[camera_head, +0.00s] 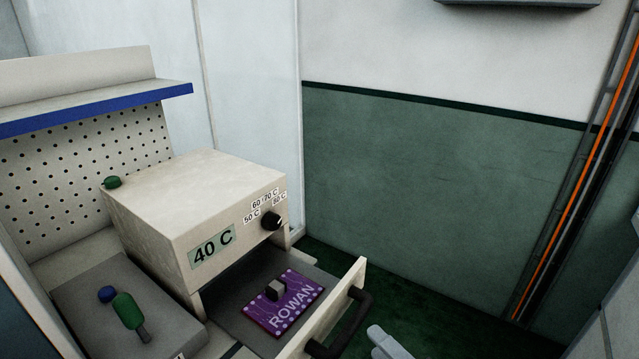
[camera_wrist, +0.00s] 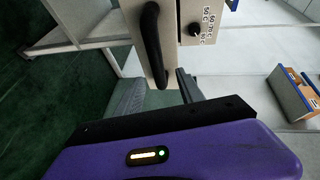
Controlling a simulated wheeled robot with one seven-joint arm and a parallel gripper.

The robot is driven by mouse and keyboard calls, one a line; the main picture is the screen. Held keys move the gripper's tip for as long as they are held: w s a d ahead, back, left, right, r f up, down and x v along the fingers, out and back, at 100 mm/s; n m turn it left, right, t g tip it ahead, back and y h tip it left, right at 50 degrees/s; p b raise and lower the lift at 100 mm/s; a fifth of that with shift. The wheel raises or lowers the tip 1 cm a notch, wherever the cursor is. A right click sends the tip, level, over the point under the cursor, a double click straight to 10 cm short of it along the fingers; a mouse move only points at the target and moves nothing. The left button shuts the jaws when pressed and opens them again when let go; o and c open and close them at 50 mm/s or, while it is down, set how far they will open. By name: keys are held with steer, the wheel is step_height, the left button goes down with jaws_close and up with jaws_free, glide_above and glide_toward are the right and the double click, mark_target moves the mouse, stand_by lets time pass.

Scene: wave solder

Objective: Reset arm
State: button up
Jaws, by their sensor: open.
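My gripper (camera_wrist: 158,90) is open and empty in the wrist view, with its grey fingers in front of the drawer's black handle (camera_wrist: 152,45). The fingers look apart from the handle, though the exact gap cannot be told. In the head view only a pale grey piece, likely part of my gripper (camera_head: 388,342), shows at the bottom edge, right of the handle (camera_head: 343,322). The beige oven (camera_head: 190,195) shows a 40 C display and a black knob (camera_head: 271,220). Its drawer (camera_head: 318,322) is pulled out and holds a purple ROWAN board (camera_head: 285,303) with a grey block on it.
A grey slab (camera_head: 85,300) left of the oven carries a green-handled tool (camera_head: 127,311) and a blue knob (camera_head: 106,294). A pegboard (camera_head: 80,150) with a blue-edged shelf stands behind. Green floor right of the drawer looks clear.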

steer(key=s+d+r+n+t+h, duration=0.2)
steer(key=s+d+n+t+h, duration=0.15)
steer(key=s+d+h, duration=0.35)
steer(key=s+n+g+p, duration=0.3)
steer(key=s+n, duration=0.4)
steer(key=s, duration=1.8)
steer(key=shift+s+r, duration=0.15)
steer(key=shift+r, duration=0.05)
